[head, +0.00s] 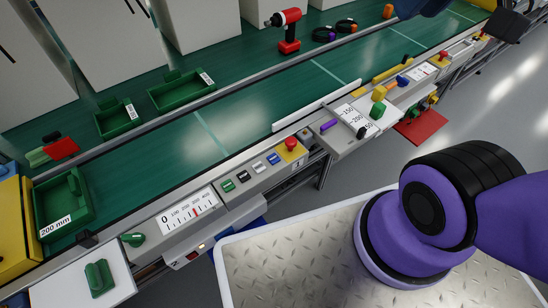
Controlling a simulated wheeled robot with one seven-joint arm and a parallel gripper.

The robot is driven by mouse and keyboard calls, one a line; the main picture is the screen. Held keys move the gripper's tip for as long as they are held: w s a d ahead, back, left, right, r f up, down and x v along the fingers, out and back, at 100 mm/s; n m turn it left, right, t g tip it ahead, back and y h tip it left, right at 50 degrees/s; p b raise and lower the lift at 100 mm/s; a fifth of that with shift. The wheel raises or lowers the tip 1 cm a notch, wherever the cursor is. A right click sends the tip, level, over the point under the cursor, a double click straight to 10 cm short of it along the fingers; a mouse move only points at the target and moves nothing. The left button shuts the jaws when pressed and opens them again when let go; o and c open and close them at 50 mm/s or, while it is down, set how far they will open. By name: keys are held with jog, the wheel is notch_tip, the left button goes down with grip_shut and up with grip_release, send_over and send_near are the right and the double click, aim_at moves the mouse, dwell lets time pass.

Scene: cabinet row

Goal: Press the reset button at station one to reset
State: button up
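A grey control panel (262,180) with a small mark that looks like "1" is on the front rail of the bench, in the middle of the head view. From left to right it carries a green button (228,186), a black button (243,177), a white button (258,167), a blue button (273,158) and a red mushroom button (291,144) on a yellow base. The button labels are too small to read, so I cannot tell which is marked reset. My gripper is not in view. My purple arm is at the right, apart from the panel.
A scale plate (187,212) and a green knob (133,239) are left of the panel. A purple piece (329,126) and a yellow block (379,93) are to its right. Green bins (62,205) and a red drill (288,28) stand on the green bench. Space above the panel looks clear.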

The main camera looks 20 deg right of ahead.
grip_shut()
dwell(1.4)
